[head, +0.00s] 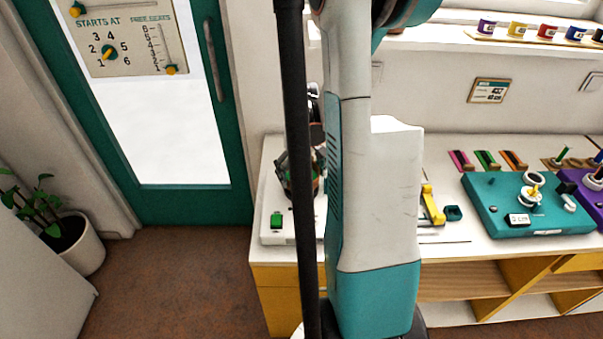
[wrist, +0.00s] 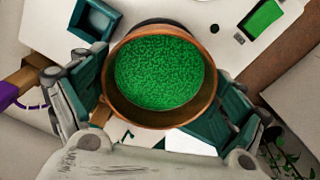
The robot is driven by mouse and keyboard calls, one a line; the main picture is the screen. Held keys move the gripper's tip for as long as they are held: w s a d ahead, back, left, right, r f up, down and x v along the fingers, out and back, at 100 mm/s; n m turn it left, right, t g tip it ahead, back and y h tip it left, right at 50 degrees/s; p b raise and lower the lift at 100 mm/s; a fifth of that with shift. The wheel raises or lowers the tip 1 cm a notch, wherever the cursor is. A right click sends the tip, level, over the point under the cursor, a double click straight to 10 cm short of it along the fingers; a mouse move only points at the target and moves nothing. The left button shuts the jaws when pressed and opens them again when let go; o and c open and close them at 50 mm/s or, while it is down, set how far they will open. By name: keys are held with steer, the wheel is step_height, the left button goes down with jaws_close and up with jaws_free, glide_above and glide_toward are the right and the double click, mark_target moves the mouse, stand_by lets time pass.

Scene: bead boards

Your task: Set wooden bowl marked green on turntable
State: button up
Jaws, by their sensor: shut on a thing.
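The wooden bowl (wrist: 124,112), brown-rimmed and filled with fine green grains or beads, sits between the teal fingers of my gripper (wrist: 157,108) in the wrist view. The gripper is shut on it, with one finger on each side. The bowl looks about level. A dark round edge (wrist: 163,22) shows just past the bowl's far rim and may be the turntable; the bowl hides the rest. I cannot tell whether they touch. In the head view my gripper (head: 283,170) is over the left end of the counter, mostly hidden by my arm and a black pole.
A white base with a green button (head: 277,220) lies at the counter's left end. A teal tray (wrist: 96,20) is beside the bowl in the wrist view. A yellow piece (head: 433,205) and a teal device (head: 520,204) stand farther right. A potted plant (head: 75,242) is on the floor.

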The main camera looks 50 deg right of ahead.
steer(key=shift+f, duration=0.2)
steer(key=shift+f+b, duration=0.4)
steer(key=shift+b, duration=0.15)
steer(key=shift+f, duration=0.1)
stand_by(0.4)
steer(key=o, duration=0.9)
steer(key=shift+r+p, duration=2.4)
steer(key=shift+r, duration=1.2)
